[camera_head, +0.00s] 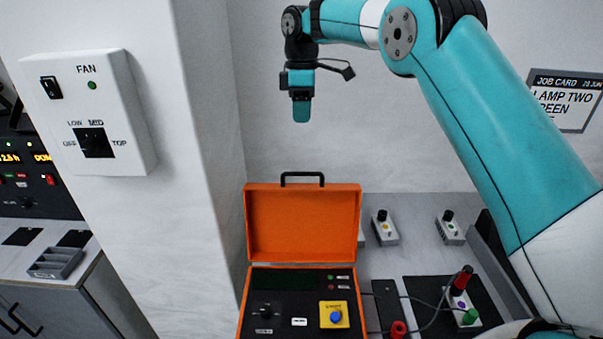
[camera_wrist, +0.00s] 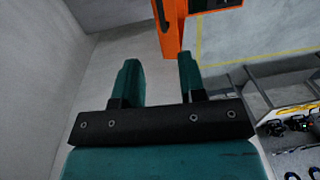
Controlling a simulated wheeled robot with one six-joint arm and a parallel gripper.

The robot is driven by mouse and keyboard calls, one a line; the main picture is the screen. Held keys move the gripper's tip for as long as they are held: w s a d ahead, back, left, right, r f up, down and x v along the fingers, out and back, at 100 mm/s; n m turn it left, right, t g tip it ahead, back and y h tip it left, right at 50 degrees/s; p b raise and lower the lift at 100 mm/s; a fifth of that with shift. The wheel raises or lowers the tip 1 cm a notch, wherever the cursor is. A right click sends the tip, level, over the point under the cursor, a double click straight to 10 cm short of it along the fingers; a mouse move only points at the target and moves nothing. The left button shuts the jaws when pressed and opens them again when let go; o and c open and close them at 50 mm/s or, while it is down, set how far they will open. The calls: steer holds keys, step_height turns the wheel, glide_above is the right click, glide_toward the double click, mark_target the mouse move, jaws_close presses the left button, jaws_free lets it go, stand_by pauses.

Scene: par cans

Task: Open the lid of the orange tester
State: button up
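The orange tester (camera_head: 244,300) stands on the bench at the lower middle of the head view. Its orange lid (camera_head: 303,222) is raised upright behind the body, with a black handle (camera_head: 303,176) on its top edge. The open case shows a dark panel with a knob, a dark display and a blue button on a yellow plate. My gripper (camera_head: 301,112) hangs above and behind the lid, apart from it. In the wrist view my gripper (camera_wrist: 162,78) has its two teal fingers apart with nothing between them. An orange part (camera_wrist: 170,38) shows beyond the fingers there.
A white fan control box (camera_head: 92,115) is on the wall at left. Small switch boxes (camera_head: 384,230) (camera_head: 450,230) stand right of the lid. A cabled unit with red and green plugs (camera_head: 460,304) sits at lower right. A job card (camera_head: 566,100) hangs on the back wall.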

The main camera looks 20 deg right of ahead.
steer(key=f+p, duration=0.1)
steer(key=f, duration=0.4)
steer(key=f+p, duration=0.1)
steer(key=f, duration=0.3)
steer(key=s+f, duration=0.1)
steer(key=f, duration=0.4)
steer(key=shift+a+f+p, duration=0.2)
steer(key=shift+f+p, duration=0.1)
steer(key=shift+p, duration=0.1)
jaws_close()
